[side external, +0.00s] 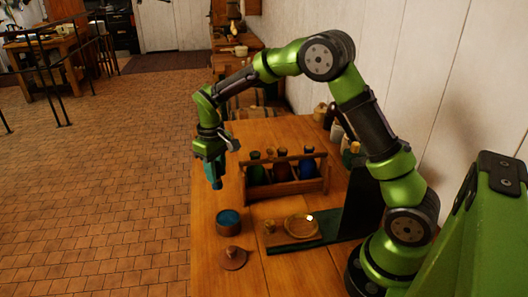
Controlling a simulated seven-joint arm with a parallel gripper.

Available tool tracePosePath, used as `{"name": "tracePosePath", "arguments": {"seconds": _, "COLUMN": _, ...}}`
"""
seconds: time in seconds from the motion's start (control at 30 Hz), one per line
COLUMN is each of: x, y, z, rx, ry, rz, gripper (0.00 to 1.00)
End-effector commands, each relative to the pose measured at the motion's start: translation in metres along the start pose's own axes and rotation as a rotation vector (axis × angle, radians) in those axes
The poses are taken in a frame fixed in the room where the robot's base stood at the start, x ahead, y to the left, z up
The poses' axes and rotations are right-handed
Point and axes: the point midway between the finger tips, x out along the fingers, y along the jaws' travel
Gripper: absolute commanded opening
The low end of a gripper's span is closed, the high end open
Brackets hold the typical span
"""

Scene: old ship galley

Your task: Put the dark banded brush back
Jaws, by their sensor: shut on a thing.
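My gripper (215,180) hangs over the left part of the wooden table, pointing down, left of a wooden carrier (315,186). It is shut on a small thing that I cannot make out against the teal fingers. I cannot pick out the dark banded brush for certain. The carrier holds a green bottle (255,168), a brownish bottle (281,170) and a blue bottle (307,166). A brown pot (229,232) with a blue inside stands on the table, below the gripper in the picture and apart from it.
A brown lid-like piece (233,259) lies near the front. A round yellowish dish (301,227) and a small tan piece (270,227) sit by a dark green base (310,241) with a black upright panel (366,203). Jars (337,131) line the wall. The table's (205,262) left edge is near.

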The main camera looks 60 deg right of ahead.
Motion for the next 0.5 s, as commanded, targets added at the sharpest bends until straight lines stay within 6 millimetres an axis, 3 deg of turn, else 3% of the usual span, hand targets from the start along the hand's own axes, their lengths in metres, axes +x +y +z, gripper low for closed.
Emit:
{"name": "tracePosePath", "arguments": {"seconds": 0.4, "x": 0.051, "y": 0.0, "z": 0.0, "rx": 0.0, "ry": -0.002, "rz": -0.001, "gripper": 0.0}}
{"name": "tracePosePath", "arguments": {"seconds": 0.5, "x": 0.056, "y": 0.0, "z": 0.0, "rx": 0.0, "ry": 0.001, "rz": -0.001, "gripper": 0.0}}
